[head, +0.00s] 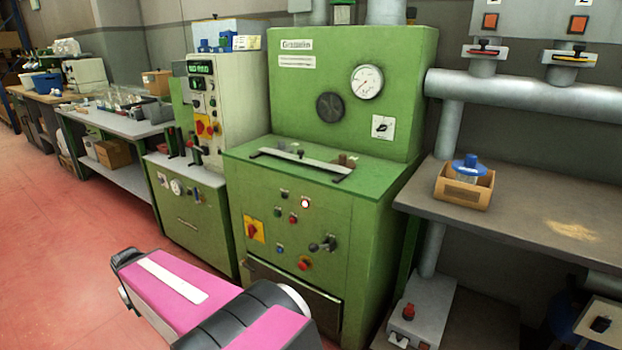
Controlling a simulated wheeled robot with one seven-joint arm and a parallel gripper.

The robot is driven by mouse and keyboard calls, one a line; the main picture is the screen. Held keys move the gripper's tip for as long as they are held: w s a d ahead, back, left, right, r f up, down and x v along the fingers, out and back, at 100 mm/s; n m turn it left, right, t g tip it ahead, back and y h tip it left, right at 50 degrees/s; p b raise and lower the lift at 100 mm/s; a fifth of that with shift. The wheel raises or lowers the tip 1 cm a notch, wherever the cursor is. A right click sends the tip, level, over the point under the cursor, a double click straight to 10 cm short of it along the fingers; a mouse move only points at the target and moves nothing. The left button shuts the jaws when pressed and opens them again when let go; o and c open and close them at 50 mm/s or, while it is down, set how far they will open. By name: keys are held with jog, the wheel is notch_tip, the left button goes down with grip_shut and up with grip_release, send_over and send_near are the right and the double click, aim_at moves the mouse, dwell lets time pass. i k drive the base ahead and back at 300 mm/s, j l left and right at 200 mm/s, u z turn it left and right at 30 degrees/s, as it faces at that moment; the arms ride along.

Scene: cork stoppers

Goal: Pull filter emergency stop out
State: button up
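Several red controls are in the head view, and I cannot tell by label which one is the filter emergency stop. A red mushroom button (304,263) sits low on the front of the large green machine (352,130). A grey box (424,308) under the bench at the lower right bears another red button (408,311). Whether either is pressed in or out is too small to tell. My magenta and black arm crosses the bottom of the view, in front of the green machine. My gripper is not in view.
A grey bench (540,215) at the right carries a cardboard box (464,190) with a blue-lidded jar. A smaller green machine (190,230) and a side table (118,125) stand to the left. The red floor (60,260) is clear at the left.

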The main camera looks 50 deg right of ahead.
aim_at(302, 266)
jog(key=i+j+z, duration=0.15)
jog(key=z, duration=0.2)
jog(key=i+j+z, duration=0.15)
jog(key=z, duration=1.8)
jog(key=i, duration=0.35)
jog(key=k+l, duration=0.1)
jog(key=k, duration=0.45)
jog(key=k+l+u, duration=0.1)
jog(key=k, duration=0.45)
